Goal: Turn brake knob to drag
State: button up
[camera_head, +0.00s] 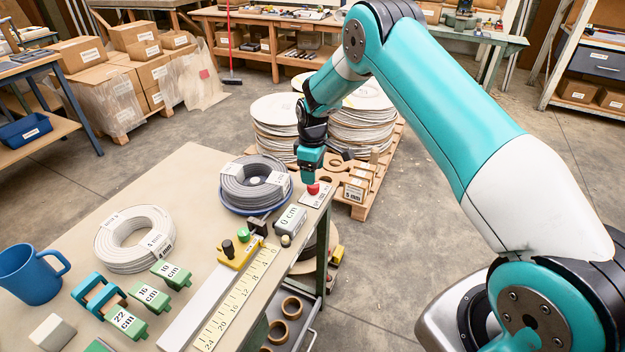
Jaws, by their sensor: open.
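A small red knob (313,189) stands on a pale labelled plate (316,200) at the far right corner of the workbench (170,215). The plate's lettering is too small to read, and so is the knob's setting. My gripper (309,181) points down directly over the red knob, close to it. Its jaws are open, but the fingers are small here, and I cannot tell whether they touch the knob or are just above it.
A wire coil in a blue holder (229,206) sits left of the knob. A "0 cm" block (290,222), a yellow fixture (240,252) and a ruler (240,300) lie nearer. A white coil (135,240) and blue mug (30,275) stand left. A pallet of discs (362,125) is behind.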

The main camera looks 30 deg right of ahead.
aim_at(313, 188)
jog(key=shift+f+p, duration=0.3)
jog(key=shift+f, duration=2.1)
jog(key=c, duration=0.9)
